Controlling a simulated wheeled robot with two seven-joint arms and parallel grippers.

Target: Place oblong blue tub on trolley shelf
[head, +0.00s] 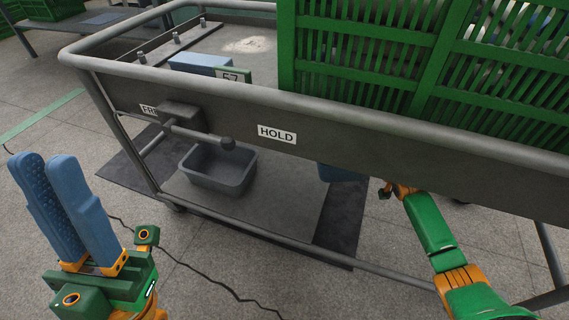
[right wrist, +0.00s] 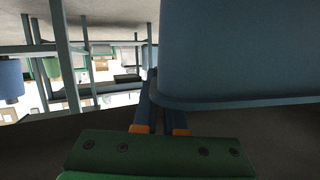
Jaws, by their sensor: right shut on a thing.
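A blue tub (head: 340,173) shows only in part below the trolley's upper rail in the head view; the rail hides the rest. It fills the upper right of the right wrist view (right wrist: 240,50). My right gripper (right wrist: 158,90) is shut on its edge, and my right arm reaches in from the lower right. The trolley's lower shelf (head: 285,213) lies beneath the upper tray. A grey-blue oblong tub (head: 218,170) stands upright and looks empty on the shelf's left part.
The upper tray (head: 330,110) carries HOLD and FREE labels and stands over the shelf. Green crates (head: 420,50) stand on it at the right. A blue block (head: 203,64) lies in it. A dark mat (head: 345,225) is under the trolley. A cable (head: 205,280) crosses the floor.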

